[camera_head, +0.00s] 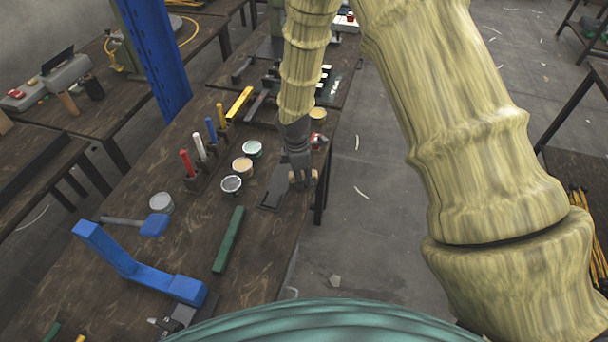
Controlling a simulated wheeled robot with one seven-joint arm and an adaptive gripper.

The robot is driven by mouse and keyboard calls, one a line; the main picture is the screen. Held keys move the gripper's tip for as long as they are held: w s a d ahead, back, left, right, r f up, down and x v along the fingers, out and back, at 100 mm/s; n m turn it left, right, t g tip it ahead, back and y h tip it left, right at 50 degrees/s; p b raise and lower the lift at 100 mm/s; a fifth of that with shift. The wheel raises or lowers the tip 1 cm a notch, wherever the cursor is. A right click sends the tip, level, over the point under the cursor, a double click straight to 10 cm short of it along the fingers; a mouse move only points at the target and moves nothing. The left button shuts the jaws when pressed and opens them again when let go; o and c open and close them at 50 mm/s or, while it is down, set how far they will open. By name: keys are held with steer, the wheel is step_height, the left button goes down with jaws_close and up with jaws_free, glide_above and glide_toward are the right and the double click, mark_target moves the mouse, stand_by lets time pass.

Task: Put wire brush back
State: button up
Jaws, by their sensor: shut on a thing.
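My gripper (301,178) is at the right edge of the dark wooden workbench (255,250), pointing down. It is shut on a small tan piece (313,174), which looks like the wooden part of the wire brush. My fingers hide most of it, and bristles cannot be made out. A dark flat plate (274,187) lies on the bench just left of my gripper. I cannot tell whether the held piece touches the bench.
Several round tins, one of them grey (231,184), stand left of my gripper. A rack of coloured handles (197,178) is farther left. A green bar (229,239) and a blue angled frame (135,265) lie nearer. Grey floor (375,230) is open to the right.

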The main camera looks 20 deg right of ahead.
steer(key=shift+f, duration=0.55)
steer(key=o, duration=1)
steer(key=shift+w+a+r+b, duration=0.1)
steer(key=shift+a+r+b, duration=0.25)
steer(key=shift+r, duration=1.75)
steer(key=shift+s+a+r+b, duration=0.1)
steer(key=shift+r+b, duration=0.35)
steer(key=shift+r, duration=1.7)
steer(key=shift+w+a+r+b, duration=0.1)
steer(key=shift+a+r+b, duration=0.25)
steer(key=shift+r, duration=1.75)
steer(key=shift+d, duration=0.1)
